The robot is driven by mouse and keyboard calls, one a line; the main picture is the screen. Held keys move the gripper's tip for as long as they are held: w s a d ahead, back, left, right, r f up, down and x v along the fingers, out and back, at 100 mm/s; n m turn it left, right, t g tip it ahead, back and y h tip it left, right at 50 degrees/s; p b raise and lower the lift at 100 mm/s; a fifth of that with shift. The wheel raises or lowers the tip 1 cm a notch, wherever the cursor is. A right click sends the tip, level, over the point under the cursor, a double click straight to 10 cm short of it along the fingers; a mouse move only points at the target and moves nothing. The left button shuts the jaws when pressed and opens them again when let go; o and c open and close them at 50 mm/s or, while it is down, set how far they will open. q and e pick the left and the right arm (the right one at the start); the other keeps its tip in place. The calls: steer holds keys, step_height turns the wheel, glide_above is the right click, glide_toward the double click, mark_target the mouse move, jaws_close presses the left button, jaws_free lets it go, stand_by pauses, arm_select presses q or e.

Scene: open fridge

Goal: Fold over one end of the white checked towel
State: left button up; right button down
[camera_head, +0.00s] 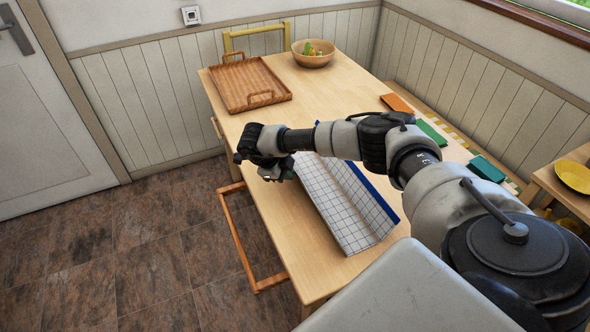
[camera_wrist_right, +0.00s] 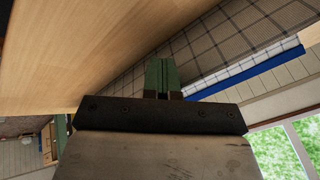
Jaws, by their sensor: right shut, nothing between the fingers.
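The white checked towel (camera_head: 343,204) lies on the wooden table (camera_head: 268,203), with dark grid lines and a blue edge. Its long right side looks raised or folded along its length. It also shows in the right wrist view (camera_wrist_right: 230,42), with its blue border lower down. My right gripper (camera_head: 278,172) is at the towel's far left end, close to the table's left edge. Its green fingers (camera_wrist_right: 161,75) are closed together with nothing between them. My right arm hides part of the towel's far end. My left gripper is in neither view.
Orange and green items (camera_head: 431,132) lie along the right edge. A chair (camera_head: 258,235) stands at the left side. The table's front left is clear.

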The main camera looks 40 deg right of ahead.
steer(key=shift+s+d+f, duration=0.15)
steer(key=shift+d, duration=0.45)
steer(key=shift+s+d+f, duration=0.15)
steer(key=shift+d, duration=0.45)
steer(key=shift+s+d, duration=0.1)
steer(key=shift+d, duration=0.3)
steer(key=shift+w+a+r, duration=0.1)
steer(key=shift+w+a, duration=0.1)
steer(key=shift+a, duration=0.6)
steer(key=shift+w+a, duration=0.2)
steer(key=shift+a, duration=0.55)
step_height(320, 180, up, 10)
steer(key=p, duration=0.8)
steer(key=shift+a, duration=0.1)
